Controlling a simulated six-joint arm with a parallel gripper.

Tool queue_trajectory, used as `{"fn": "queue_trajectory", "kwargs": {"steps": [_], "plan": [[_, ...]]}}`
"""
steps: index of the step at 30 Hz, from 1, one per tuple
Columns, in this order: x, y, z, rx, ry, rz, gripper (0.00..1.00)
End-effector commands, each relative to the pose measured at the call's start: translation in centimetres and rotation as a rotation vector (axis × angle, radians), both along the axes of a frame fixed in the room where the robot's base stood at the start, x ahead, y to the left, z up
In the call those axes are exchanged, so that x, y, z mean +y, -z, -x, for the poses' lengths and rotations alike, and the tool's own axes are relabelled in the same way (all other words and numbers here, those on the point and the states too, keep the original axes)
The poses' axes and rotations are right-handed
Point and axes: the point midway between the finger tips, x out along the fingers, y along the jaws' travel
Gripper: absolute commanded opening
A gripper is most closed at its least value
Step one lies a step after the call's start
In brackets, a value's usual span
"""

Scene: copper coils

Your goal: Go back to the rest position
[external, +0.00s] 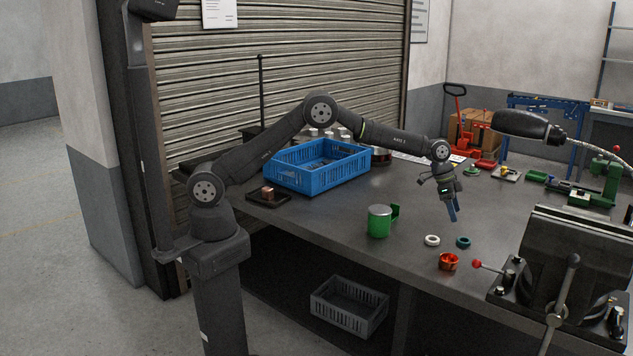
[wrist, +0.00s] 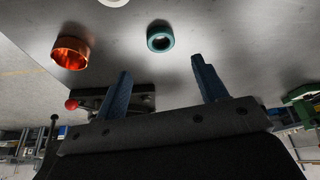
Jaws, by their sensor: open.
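My gripper (external: 453,212) hangs above the dark table (external: 330,220), pointing down, with nothing between its fingers. In the wrist view its two blue fingers (wrist: 162,85) stand apart and open. A copper coil (external: 448,262) lies on the table near the front edge; it also shows in the wrist view (wrist: 70,53) at upper left. A teal ring (external: 463,242) lies close behind it and shows in the wrist view (wrist: 160,38) beyond the fingers. A white ring (external: 432,240) lies to the left of the teal one.
A green mug (external: 379,221) with a grey top stands left of the rings. A blue crate (external: 318,178) and a small dark tray (external: 268,197) sit further left. A large vise (external: 571,262) with a red-knobbed handle stands at right. A lamp (external: 528,126) hangs at upper right.

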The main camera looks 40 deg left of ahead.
Motion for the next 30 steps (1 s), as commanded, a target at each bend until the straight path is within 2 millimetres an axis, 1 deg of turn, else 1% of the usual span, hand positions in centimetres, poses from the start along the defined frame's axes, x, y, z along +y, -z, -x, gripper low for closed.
{"fn": "queue_trajectory", "kwargs": {"steps": [1, 3, 17, 18, 23, 24, 30], "plan": [[-0.4, 1.0, -0.1, 0.001, 0.000, -0.001, 0.65], [-0.9, 2.2, -0.2, 0.000, 0.000, -0.001, 0.65], [-3.7, 9.5, -1.0, 0.000, -0.001, -0.001, 0.65], [-3.7, 8.1, -1.1, -0.005, -0.002, 0.006, 0.65], [-3.7, 4.8, -1.0, -0.005, 0.000, 0.005, 0.65], [-3.8, 4.3, -0.6, -0.003, 0.002, 0.003, 0.65], [-4.3, 2.5, 2.7, -0.003, 0.002, 0.002, 0.65]]}}
